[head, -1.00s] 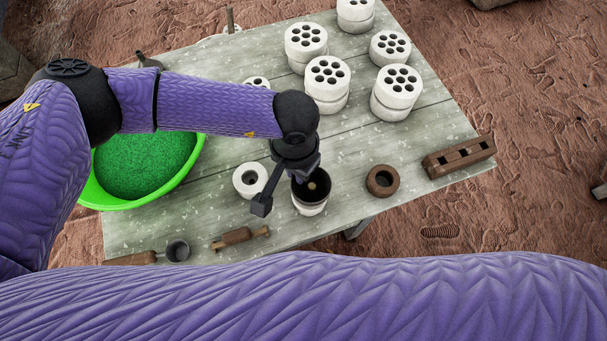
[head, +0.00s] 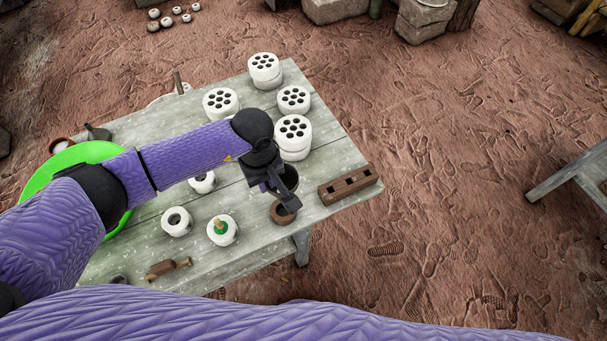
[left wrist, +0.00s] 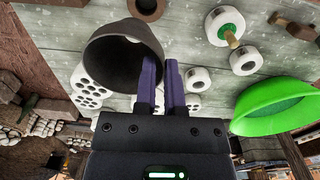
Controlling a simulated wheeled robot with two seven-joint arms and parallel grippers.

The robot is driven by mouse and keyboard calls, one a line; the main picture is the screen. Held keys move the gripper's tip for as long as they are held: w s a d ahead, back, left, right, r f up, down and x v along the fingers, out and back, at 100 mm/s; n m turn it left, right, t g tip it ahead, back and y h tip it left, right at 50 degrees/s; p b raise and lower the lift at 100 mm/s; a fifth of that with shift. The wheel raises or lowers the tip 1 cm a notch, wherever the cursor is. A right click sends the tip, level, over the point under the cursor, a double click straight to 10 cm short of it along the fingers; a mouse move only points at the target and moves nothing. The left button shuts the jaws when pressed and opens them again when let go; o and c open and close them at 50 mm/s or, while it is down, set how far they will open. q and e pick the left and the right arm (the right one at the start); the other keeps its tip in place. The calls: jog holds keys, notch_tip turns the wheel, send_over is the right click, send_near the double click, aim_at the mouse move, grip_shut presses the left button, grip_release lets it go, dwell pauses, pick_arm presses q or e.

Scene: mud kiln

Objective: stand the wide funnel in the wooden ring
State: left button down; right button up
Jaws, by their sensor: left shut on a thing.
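The wide funnel, dark grey, is held at its rim by my left gripper (head: 272,186). It shows large in the left wrist view (left wrist: 122,55), where one finger covers part of its edge. In the head view the gripper hides much of it. The wooden ring (head: 279,217) is a brown ring lying on the table just below the funnel in the picture. The gap in height is hard to judge. My right gripper is out of view.
A brown wooden block with square holes (head: 350,185) lies right of the ring. White cylinders with holes (head: 294,138) stand behind. A white piece with a green top and wooden peg (head: 222,231) stands to the left. A green bowl (head: 62,160) sits at the far left.

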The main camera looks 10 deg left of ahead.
pick_arm(q)
jog(key=shift+s+a+f+n, duration=0.1)
jog(key=shift+f+n, duration=0.05)
jog(key=shift+n, duration=0.25)
jog(key=f+b, duration=0.7)
jog(key=f, duration=0.2)
jog(key=shift+a, duration=0.2)
jog(key=shift+f+b, duration=0.6)
jog(key=shift+b, duration=0.2)
dwell(1.3)
jog(key=shift+c, duration=0.5)
grip_release()
